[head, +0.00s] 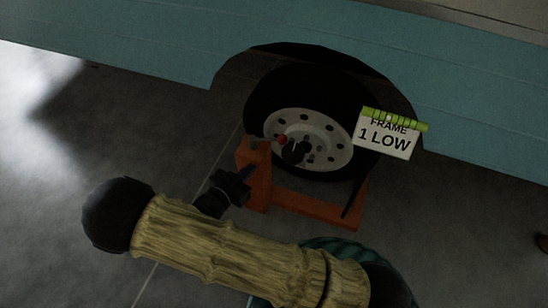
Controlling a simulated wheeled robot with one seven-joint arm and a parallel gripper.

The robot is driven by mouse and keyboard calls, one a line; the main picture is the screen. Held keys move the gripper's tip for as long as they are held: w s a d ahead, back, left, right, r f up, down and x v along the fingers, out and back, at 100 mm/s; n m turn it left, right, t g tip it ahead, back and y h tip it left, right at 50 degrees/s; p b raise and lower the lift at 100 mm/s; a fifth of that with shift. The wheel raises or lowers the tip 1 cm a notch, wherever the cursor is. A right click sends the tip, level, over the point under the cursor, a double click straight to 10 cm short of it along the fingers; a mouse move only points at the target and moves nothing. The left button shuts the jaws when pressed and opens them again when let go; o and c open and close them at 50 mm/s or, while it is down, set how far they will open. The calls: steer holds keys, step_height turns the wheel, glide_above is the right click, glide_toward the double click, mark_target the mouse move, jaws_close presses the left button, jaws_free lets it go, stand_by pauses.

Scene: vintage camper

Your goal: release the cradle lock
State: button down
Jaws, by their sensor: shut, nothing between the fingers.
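An orange cradle (262,182) stands on the floor around the lower part of a black wheel (262,100) with a pale, holed rim. A dark piece sits on top of the cradle's left post. A small red knob (282,140) shows beside it, in front of the rim; I cannot tell for sure that this is the lock. My gripper (248,173) is dark, small and shut with nothing in it. It points toward the left post, just left of it and below the knob; whether it touches the post is unclear. My arm link hides the floor in front.
The teal camper side (150,55) with its wheel arch hangs above. A sign reading "FRAME 1 LOW" (385,138) with a yellow-green strip on top is right of the wheel. A dark rod leans at the cradle's right. Grey floor (60,150) is clear at left.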

mark_target(279, 142)
steer(key=shift+s+f, duration=0.15)
steer(key=shift+s, duration=0.05)
steer(key=b+x, duration=0.5)
steer(key=x, duration=0.9)
steer(key=shift+d+r, duration=0.1)
steer(key=shift+r, duration=0.15)
